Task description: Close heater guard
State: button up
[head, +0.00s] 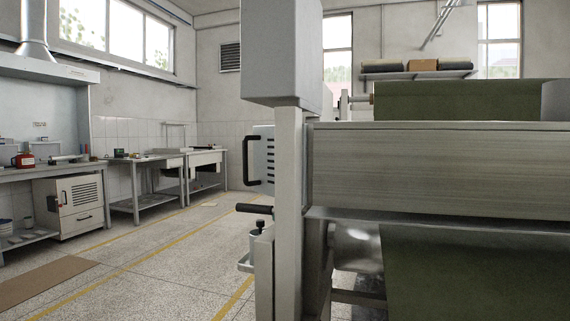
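A pale panel with dark slots (264,152) and a black bar handle (246,161) shows left of the machine's grey post (289,190). It looks like the heater guard, and it stands out from the post's left side. The post hides its right part, so its hinge and exact angle cannot be told. My gripper is not in view.
The machine's wide metal beam (440,170) and green sheet (480,270) fill the right side close by. A black lever grip (254,208) sticks out left below the panel. Workbenches (150,160) line the left wall. The floor (170,250) between is open.

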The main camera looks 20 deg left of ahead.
aim_at(262, 137)
jog(key=u, duration=0.8)
